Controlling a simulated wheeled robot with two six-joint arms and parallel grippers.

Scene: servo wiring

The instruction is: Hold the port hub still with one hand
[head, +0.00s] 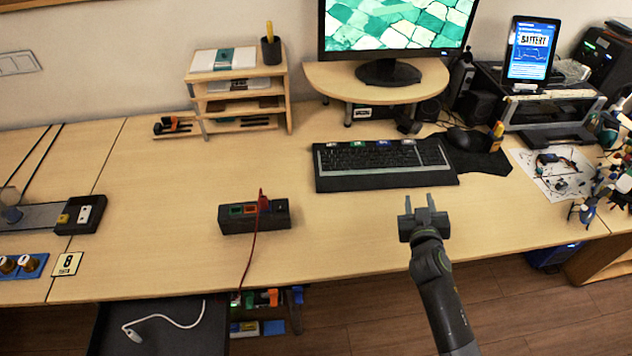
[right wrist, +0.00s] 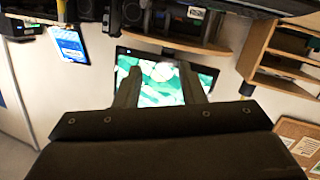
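The port hub (head: 240,226) is a dark oblong box on the desk, left of centre in the head view. Its top shows green and red ports and a dark one at the right end. A red cable (head: 251,250) stands up at the hub's middle and hangs over the desk's front edge. My right gripper (head: 420,199) is open and empty, well to the right of the hub, near the front edge. Its two spread fingers also show in the right wrist view (right wrist: 160,70), with nothing between them. My left gripper is not in view.
A small shelf (head: 290,95) and a monitor stand (head: 330,82) are at the back. A dark box with a white switch (head: 84,214) sits at left. The desk around the hub is clear.

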